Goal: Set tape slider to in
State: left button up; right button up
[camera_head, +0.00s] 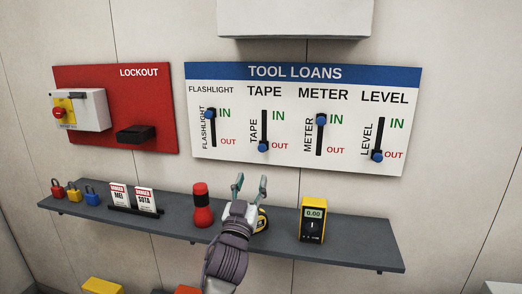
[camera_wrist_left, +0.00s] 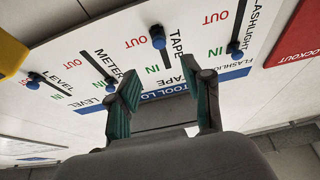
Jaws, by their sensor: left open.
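The tape slider is a dark vertical slot with a blue knob (camera_head: 263,147) on the white TOOL LOANS board (camera_head: 230,165). The knob sits at the slot's lower end, beside the red OUT. In the left wrist view, which is upside down, the tape knob (camera_wrist_left: 158,41) shows beyond the fingertips. My left gripper (camera_head: 251,184) is open and empty, below the tape slot and over the shelf. Its two green-padded fingers (camera_wrist_left: 167,78) are spread apart in the left wrist view, touching no knob. My right gripper is not in view.
The flashlight (camera_head: 210,115) and meter (camera_head: 321,120) knobs are up at IN; the level knob (camera_head: 377,155) is at OUT. On the grey shelf (camera_head: 360,248) stand a red flashlight (camera_head: 202,210), a yellow meter (camera_head: 312,222) and a partly hidden yellow tape measure (camera_head: 263,220). A red lockout board (camera_head: 95,138) is left.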

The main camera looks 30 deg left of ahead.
aim_at(262, 149)
pick_arm(q)
jog(key=p+x, duration=0.2)
jog(key=x, duration=1)
jog(key=shift+w, duration=0.2)
grip_shut()
